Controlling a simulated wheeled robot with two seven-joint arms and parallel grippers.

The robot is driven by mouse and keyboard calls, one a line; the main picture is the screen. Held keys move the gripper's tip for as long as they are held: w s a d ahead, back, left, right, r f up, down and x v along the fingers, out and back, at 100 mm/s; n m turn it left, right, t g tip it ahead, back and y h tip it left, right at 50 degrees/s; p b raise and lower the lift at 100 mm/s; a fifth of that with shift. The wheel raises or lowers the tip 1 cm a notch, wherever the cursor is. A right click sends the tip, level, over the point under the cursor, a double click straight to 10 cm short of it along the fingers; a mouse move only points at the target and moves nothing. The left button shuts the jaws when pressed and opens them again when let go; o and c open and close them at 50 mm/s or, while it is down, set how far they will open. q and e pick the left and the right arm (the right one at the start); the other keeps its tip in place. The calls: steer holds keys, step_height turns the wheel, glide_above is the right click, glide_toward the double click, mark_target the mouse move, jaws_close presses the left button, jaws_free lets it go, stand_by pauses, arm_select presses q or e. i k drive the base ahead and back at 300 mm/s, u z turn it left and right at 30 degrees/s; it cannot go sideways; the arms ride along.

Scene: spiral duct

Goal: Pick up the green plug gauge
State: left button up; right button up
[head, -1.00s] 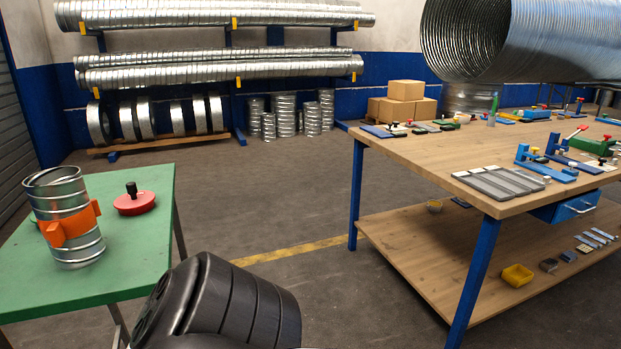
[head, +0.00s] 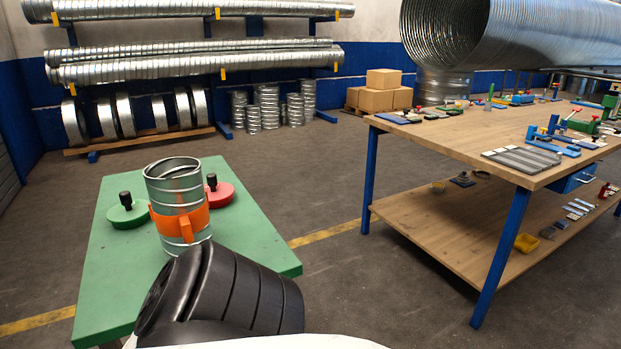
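The green plug gauge (head: 128,212) is a flat green disc with a black knob. It lies on the green table (head: 118,272), to the left of a metal duct piece. The red plug gauge (head: 216,191), of the same shape, lies to the right of the duct piece and is partly hidden by it. The duct piece (head: 178,184) stands upright with an orange clamp (head: 180,222) around it. A black part of my own body covers the table's near edge. Neither gripper shows in the head view.
A wooden workbench (head: 440,134) with blue legs stands at the right, with tools on top and a lower shelf (head: 440,245). A large spiral duct (head: 540,35) is above its far side. Free floor (head: 330,190) lies between the two tables. Duct racks line the back wall.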

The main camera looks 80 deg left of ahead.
mark_target(129, 215)
steer(key=k, duration=1.1)
steer(key=u, duration=0.35)
